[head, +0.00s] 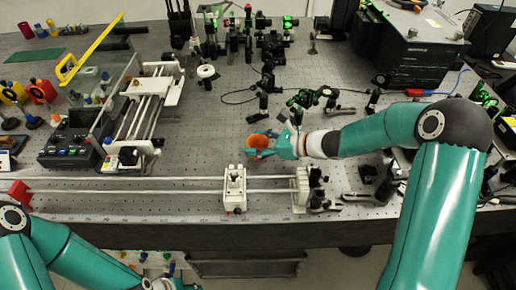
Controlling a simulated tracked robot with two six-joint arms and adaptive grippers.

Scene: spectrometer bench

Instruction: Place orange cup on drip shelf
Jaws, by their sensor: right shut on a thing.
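The orange cup (258,141) is above the middle of the perforated metal bench. My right gripper (263,150) reaches in from the right and is shut on the cup. I cannot tell whether the cup touches the bench top. My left gripper (176,286) is low at the bottom edge of the picture, partly cut off, and its fingers do not show clearly. I cannot make out for sure which thing is the drip shelf. A pale shelf or panel (138,257) with small coloured items shows below the bench's front edge.
A white rail (120,185) with a white carriage (234,188) runs along the bench front. A slide stage (150,105) stands left, optic mounts (240,40) stand at the back, and a black box (420,50) is back right. Bare bench (205,140) lies left of the cup.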

